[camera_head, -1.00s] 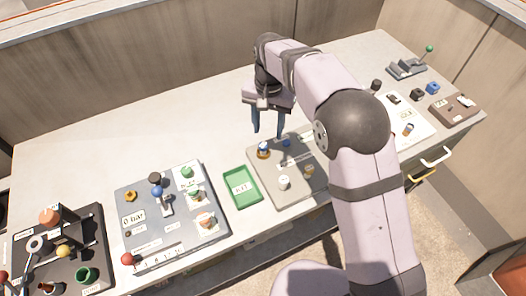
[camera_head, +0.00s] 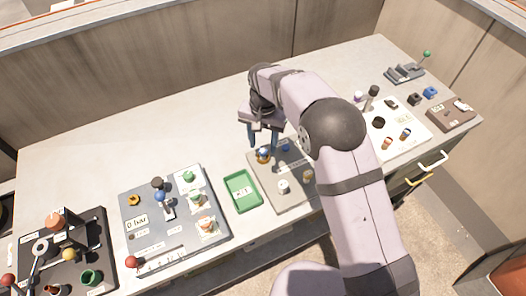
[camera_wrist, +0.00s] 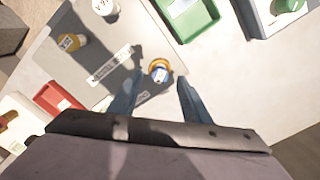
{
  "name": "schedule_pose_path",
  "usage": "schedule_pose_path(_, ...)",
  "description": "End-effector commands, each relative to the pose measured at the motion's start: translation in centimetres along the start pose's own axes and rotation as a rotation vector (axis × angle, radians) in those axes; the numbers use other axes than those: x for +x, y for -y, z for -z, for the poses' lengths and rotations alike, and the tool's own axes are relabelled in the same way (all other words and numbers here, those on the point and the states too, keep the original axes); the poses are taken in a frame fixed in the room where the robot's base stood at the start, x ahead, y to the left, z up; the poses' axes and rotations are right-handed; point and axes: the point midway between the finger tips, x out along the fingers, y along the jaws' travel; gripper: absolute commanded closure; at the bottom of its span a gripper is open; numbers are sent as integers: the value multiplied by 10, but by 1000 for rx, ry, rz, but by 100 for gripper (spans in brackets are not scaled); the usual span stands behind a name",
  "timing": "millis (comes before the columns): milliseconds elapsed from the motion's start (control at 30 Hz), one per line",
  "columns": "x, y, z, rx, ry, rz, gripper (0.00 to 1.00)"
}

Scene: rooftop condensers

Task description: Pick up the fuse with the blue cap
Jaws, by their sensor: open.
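A small fuse with a blue and white top and an orange ring around it (camera_head: 263,155) stands at the back left of the grey board (camera_head: 262,189). It also shows in the wrist view (camera_wrist: 159,71), just ahead of my fingertips and between their lines. I take it for the blue-capped fuse. My gripper (camera_head: 263,144) points down over it, open and empty, its blue fingers on either side. I cannot tell the exact height gap.
A white-topped piece (camera_head: 283,187) and an amber piece (camera_head: 308,177) stand on the same board. A green tray (camera_head: 242,190) is just left. A grey-blue panel (camera_head: 140,242) with knobs lies further left, a white board (camera_head: 410,145) on the right. The rear counter is clear.

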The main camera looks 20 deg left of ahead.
Motion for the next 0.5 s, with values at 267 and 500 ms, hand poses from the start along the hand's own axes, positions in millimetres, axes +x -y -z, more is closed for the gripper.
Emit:
schedule_pose_path(267,23,0,0,0,0,0,56)
schedule_pose_path(500,24,0,0,0,-1,0,59)
